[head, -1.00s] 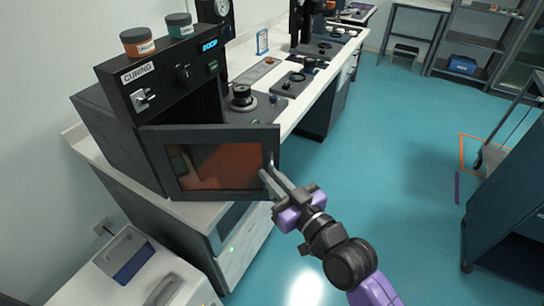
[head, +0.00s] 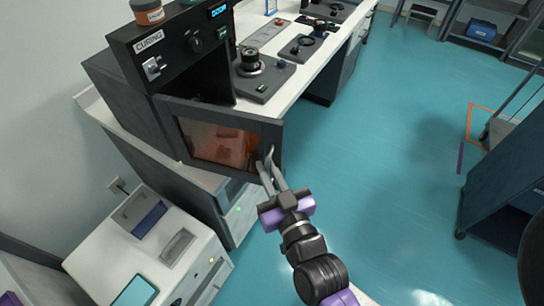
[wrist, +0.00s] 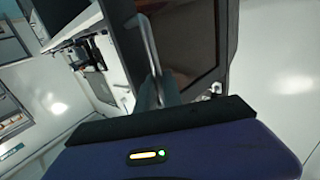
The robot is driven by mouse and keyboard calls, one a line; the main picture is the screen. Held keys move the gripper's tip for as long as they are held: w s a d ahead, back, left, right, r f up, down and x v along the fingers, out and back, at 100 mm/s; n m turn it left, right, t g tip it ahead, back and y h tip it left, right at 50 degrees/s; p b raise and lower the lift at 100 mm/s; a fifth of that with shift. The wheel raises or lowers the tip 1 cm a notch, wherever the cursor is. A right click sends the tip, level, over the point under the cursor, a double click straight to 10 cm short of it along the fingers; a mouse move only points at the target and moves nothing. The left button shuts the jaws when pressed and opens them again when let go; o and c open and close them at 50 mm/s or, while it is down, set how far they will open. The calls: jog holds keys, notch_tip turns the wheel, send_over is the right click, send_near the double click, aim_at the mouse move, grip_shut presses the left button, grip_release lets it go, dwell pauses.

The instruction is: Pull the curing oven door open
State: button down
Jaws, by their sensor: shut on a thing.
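The curing oven (head: 130,95) is a dark box on the white bench at the left, with a "CURING" label on its control panel. Its door (head: 222,106), a dark frame around an orange-brown window, stands partly open, swung out from the oven front. My gripper (head: 270,172) is shut on the door handle (head: 268,160) near the door's free right edge. In the wrist view the door (wrist: 205,40) and the upright metal handle bar (wrist: 150,45) show just beyond my gripper. The fingertips partly hide the handle, and the oven's inside is mostly hidden.
An orange-labelled jar (head: 148,12) stands on the oven. The bench (head: 322,62) runs back with optical parts on it. A white cabinet (head: 95,250) with trays stands at front left. A dark cart (head: 505,180) stands at right. The teal floor between is clear.

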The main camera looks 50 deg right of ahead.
jog(key=shift+s+a+r+m+g+h+p, duration=0.1)
jog(key=shift+a+m+g+h+p, duration=0.15)
jog(key=shift+a, duration=0.35)
jog(key=shift+s+a+m+g+h+p, duration=0.15)
jog(key=shift+a+h+p, duration=0.15)
jog(key=shift+a, duration=0.3)
jog(key=shift+w+a, duration=0.1)
jog(key=c, duration=1.5)
grip_release()
jog(key=b+v, duration=0.2)
jog(key=v, duration=0.5)
jog(key=shift+s, duration=0.35)
jog(key=shift+a, duration=0.1)
